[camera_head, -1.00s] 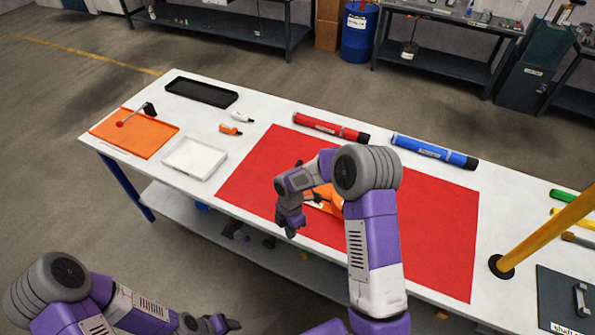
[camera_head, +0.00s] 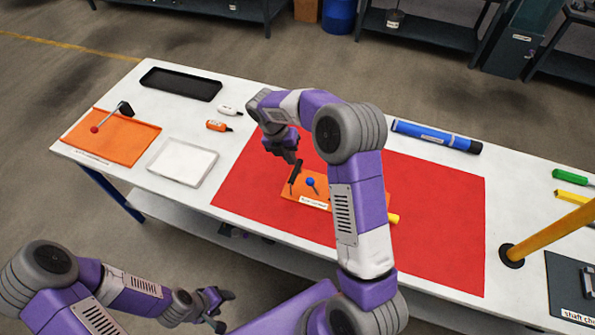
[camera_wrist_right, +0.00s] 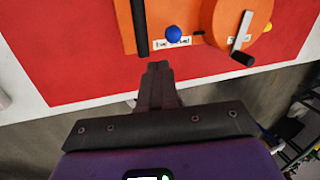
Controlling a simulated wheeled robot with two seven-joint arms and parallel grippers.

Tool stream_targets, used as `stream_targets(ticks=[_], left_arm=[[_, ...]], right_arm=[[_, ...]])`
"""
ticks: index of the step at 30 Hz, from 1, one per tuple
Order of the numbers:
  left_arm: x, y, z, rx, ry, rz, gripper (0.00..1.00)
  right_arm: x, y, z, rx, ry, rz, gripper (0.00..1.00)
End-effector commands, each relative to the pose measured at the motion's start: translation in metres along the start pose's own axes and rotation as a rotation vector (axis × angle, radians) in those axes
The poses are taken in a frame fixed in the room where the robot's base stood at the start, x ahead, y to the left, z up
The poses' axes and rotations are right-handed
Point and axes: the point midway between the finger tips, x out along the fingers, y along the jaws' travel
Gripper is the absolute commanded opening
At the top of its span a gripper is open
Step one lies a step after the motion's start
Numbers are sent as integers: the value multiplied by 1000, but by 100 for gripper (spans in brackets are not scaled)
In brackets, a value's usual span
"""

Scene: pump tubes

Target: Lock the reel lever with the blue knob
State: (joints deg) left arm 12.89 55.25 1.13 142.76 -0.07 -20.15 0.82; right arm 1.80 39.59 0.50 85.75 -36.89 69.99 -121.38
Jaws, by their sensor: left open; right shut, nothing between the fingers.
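An orange reel fixture (camera_head: 328,204) lies on the red mat, partly hidden by my right arm. Its blue knob (camera_head: 310,182) stands right of an upright black bar (camera_head: 295,176). In the right wrist view the blue knob (camera_wrist_right: 173,34) is just beyond my fingers, right of the black bar (camera_wrist_right: 139,27). A round orange reel (camera_wrist_right: 232,15) with a metal crank (camera_wrist_right: 242,40) is further right there. My right gripper (camera_head: 291,158) is shut and empty, its fingertips (camera_wrist_right: 158,66) apart from the knob. My left gripper (camera_head: 226,310) is open and empty, off the table's front side.
An orange tray (camera_head: 130,150) with a red-knobbed lever, a white tray (camera_head: 182,162) and a black tray (camera_head: 180,84) are on the left. A blue tube (camera_head: 436,138) lies behind the mat. A yellow post (camera_head: 550,230) stands at the right. The mat's right part is clear.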

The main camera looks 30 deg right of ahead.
Motion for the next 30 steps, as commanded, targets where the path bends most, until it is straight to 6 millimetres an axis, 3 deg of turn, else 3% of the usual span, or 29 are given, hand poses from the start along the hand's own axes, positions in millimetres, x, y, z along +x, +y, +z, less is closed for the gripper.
stream_targets(ticks=[5, 18, 30], left_arm=[[2, -1, -1, 0, 1, 0, 57], [9, -3, -1, 0, 1, 0, 57], [10, -4, -1, 0, 1, 0, 57]], right_arm=[[14, 0, 0, 1, 2, -2, 0], [88, 0, 0, 0, 2, -2, 0], [101, 0, 0, 1, 1, 0, 0]])
